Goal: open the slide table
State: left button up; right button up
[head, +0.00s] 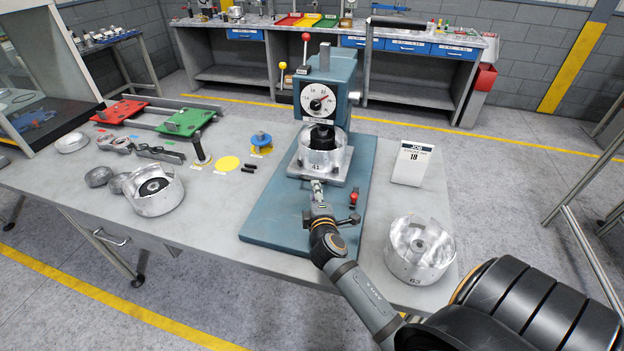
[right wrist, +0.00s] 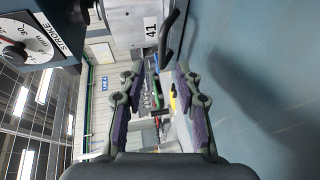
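The slide table (head: 341,180) is a light grey plate low on the blue-green press (head: 329,85). A silver drum marked 41 (head: 322,157) stands on it under the press head. My right gripper (head: 317,186) is in front of the slide table, low over the press base, pointing at it. In the right wrist view the gripper (right wrist: 157,76) has its two fingers apart with nothing between them. A dark bar (right wrist: 167,38), perhaps the table's handle, is beyond the fingertips, below the drum (right wrist: 126,24). My left gripper is not in view.
The press base (head: 262,224) is flat and mostly bare. A drum marked 63 (head: 419,250) and a job card (head: 412,163) stand to the right. A small red knob (head: 353,197) is right of my gripper. Another drum (head: 153,190) and small parts lie left.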

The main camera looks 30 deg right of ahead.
aim_at(312, 179)
jog(key=x, duration=0.4)
jog(key=shift+w+d, duration=0.1)
jog(key=shift+w, duration=0.15)
jog(key=x, duration=0.3)
jog(key=shift+w+d+f+p, duration=0.15)
jog(key=shift+w+f+p, duration=0.1)
jog(key=shift+p, duration=0.1)
jog(key=shift+c, duration=0.3)
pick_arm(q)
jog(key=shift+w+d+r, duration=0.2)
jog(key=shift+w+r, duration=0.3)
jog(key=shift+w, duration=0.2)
pick_arm(e)
grip_shut()
